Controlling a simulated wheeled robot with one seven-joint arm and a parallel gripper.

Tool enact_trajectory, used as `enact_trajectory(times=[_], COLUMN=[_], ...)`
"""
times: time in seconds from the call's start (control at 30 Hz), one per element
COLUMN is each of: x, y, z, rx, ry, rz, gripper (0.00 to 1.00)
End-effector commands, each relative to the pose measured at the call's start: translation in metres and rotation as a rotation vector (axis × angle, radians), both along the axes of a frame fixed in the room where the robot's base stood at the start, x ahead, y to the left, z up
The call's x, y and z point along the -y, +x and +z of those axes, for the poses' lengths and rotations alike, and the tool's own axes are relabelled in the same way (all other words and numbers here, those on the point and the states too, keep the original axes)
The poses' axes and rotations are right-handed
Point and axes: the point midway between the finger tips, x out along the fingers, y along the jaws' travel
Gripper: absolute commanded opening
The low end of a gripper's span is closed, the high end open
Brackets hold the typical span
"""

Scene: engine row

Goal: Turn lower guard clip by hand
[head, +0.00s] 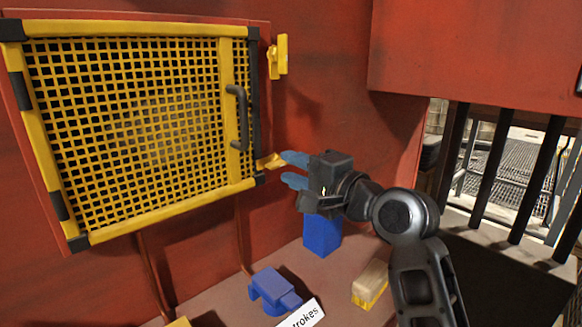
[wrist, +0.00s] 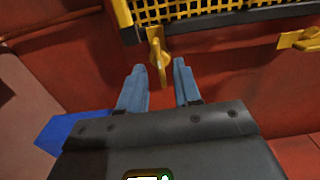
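The lower guard clip (head: 268,162) is a small yellow tab at the lower right corner of the yellow mesh guard (head: 240,100). In the wrist view the clip (wrist: 158,50) points toward me, its end appearing between my two blue fingertips, with a gap on either side. My gripper (head: 283,167) is open, its fingers spread around the clip's end in the wrist view (wrist: 160,68). I see no clear contact. The upper guard clip (head: 278,56) stands upright beside the guard's upper right corner; a yellow clip also shows at the wrist view's right (wrist: 300,38).
A dark handle (head: 239,117) sticks out from the guard's right side. Below are a blue box (head: 322,236), a blue block-like part (head: 273,290), a yellow-and-tan block (head: 370,284) and a white label (head: 305,315). Dark bars (head: 490,165) stand at the right.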

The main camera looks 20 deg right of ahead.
Motion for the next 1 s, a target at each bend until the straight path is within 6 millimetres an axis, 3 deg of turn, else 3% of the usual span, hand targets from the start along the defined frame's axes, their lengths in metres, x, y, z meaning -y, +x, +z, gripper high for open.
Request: enact_trajectory(times=[0.4,0.77,1.0], x=[-0.0033,-0.0032,-0.0032], y=[0.0103,0.0101,0.0101], z=[0.0001,0.0000,-0.0002], rx=[0.000,0.000,0.000], ry=[0.000,0.000,0.000], rz=[0.000,-0.001,0.000], gripper=[0.33,0.00,0.00])
